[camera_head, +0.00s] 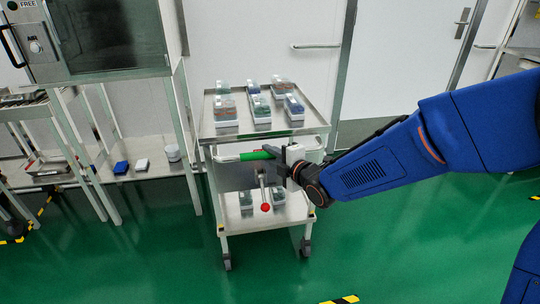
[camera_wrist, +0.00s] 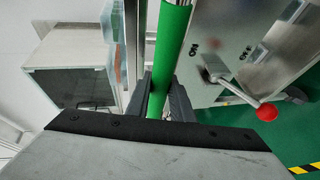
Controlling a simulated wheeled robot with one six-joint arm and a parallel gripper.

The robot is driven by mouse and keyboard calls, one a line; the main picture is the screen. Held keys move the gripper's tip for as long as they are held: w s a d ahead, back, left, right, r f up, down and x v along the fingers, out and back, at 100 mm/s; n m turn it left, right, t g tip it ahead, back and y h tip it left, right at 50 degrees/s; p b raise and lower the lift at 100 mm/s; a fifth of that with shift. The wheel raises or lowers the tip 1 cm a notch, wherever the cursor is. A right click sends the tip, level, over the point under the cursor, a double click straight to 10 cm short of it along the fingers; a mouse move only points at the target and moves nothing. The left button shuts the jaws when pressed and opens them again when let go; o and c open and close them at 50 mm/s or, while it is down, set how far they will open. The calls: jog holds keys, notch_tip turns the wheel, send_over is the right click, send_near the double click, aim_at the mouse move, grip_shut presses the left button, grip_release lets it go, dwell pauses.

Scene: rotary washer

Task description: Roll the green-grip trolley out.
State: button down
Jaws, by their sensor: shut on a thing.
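The trolley (camera_head: 272,222) is a pale metal cart on casters with a green grip (camera_head: 258,155) on its front handle bar. Boxes of small items stand on its top tray, and a few more show on the lower shelf. A lever with a red ball (camera_head: 265,207) sticks out below the handle; the red ball also shows in the wrist view (camera_wrist: 267,112). My gripper (camera_head: 277,160) is at the right part of the green grip. In the wrist view my gripper (camera_wrist: 160,98) has its dark fingers on either side of the green grip (camera_wrist: 168,55), shut on it.
To the left stands a bench with a glass-fronted cabinet (camera_head: 110,40) and a lower shelf (camera_head: 145,172) with small containers. White doors (camera_head: 405,55) are behind the trolley. The green floor (camera_head: 170,260) in front is clear, with yellow-black tape (camera_head: 342,300) at the bottom.

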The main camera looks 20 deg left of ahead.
jog(key=c, duration=1.6)
grip_release()
jog(key=shift+o, duration=0.2)
jog(key=v, duration=1.7)
jog(key=shift+d, duration=0.2)
jog(key=shift+s, duration=0.1)
